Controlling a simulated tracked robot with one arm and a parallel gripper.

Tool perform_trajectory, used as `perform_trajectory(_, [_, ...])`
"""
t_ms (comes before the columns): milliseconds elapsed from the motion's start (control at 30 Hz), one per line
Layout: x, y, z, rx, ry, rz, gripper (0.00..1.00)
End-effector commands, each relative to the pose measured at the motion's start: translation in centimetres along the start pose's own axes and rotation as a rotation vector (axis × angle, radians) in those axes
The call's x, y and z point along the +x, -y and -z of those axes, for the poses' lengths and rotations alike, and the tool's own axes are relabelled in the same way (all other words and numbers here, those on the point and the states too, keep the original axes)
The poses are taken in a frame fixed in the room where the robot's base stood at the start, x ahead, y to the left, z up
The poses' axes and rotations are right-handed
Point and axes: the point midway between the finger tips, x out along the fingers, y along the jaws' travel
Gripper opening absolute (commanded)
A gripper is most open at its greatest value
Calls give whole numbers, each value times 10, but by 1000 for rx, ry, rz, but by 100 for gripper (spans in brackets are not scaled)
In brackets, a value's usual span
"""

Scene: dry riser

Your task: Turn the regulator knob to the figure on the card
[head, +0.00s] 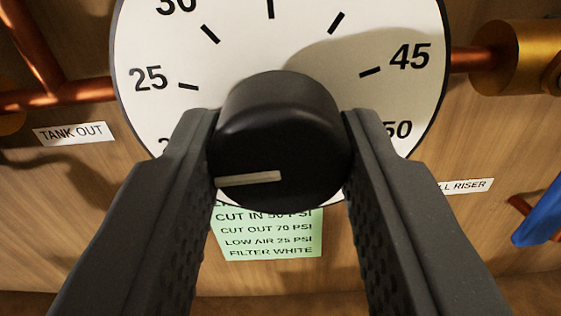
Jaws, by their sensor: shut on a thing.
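The regulator knob (280,135) is black and round, with one pale pointer line on its face. The line runs left from near the middle, almost level and dipping slightly at its outer end. My gripper (279,120) is shut on the knob, one finger on each side. Behind it is the white dial (235,50), with 25 at left, 30 at upper left, 45 at right and 50 at lower right. A figure below 25 is mostly hidden by the left finger. The green card (270,242) below reads CUT OUT 70 PSI, LOW AIR 25 PSI, FILTER WHITE; its upper part is partly covered.
Copper pipes (60,99) run to the dial's left, above a TANK OUT label (73,133). A brass fitting (515,58) stands at the right. A partly hidden RISER label (467,186) and a blue handle (540,215) are at lower right. The backing is a wooden panel (70,190).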

Motion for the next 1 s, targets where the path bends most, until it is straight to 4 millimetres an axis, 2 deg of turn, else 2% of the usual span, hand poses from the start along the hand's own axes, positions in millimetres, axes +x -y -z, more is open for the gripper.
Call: perform_trajectory(1000, [0, 0, 0, 859, -3, -1, 9])
